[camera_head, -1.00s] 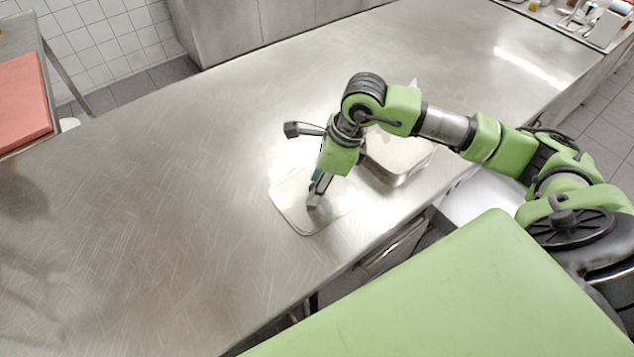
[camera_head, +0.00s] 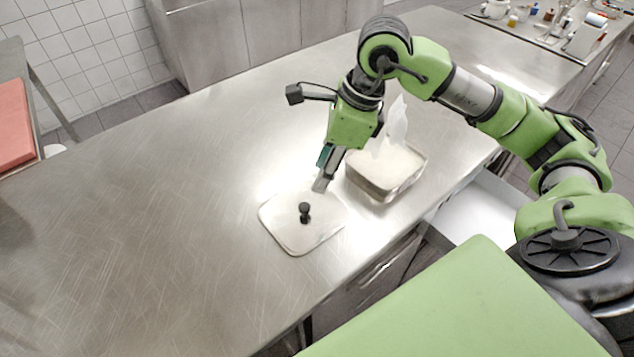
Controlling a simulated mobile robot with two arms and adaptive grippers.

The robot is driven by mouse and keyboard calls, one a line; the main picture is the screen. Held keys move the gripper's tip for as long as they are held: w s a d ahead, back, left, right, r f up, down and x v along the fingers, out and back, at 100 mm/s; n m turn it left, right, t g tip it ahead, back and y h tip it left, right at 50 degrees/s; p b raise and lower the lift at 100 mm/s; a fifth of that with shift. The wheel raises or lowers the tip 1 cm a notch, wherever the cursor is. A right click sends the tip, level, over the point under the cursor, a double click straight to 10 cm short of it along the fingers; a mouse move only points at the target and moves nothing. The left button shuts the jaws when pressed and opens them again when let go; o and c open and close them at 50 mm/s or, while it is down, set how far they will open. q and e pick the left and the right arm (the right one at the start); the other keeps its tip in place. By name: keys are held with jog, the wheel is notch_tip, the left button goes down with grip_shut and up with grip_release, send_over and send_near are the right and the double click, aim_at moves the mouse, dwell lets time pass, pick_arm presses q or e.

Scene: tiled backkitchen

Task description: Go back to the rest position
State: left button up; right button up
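My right gripper (camera_head: 323,178) hangs in the air above the table, up and to the right of the lid's knob and apart from it. It looks empty; its fingers overlap in this view, so their gap cannot be judged. A flat lid (camera_head: 284,222) with a small black knob (camera_head: 305,211) lies on the steel table. Behind my gripper stands a rectangular metal container (camera_head: 385,191) with pale contents and a white, translucent piece (camera_head: 398,124) sticking up. My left gripper is not in view.
The steel worktop (camera_head: 150,220) is clear on the left and in front. A red board (camera_head: 13,125) lies on another surface at the far left. An open white drawer (camera_head: 490,210) juts out below the table's right edge. Small items stand at the back right.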

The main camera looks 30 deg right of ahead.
jog(key=shift+d+r, duration=0.1)
jog(key=shift+r, duration=0.15)
dwell(0.3)
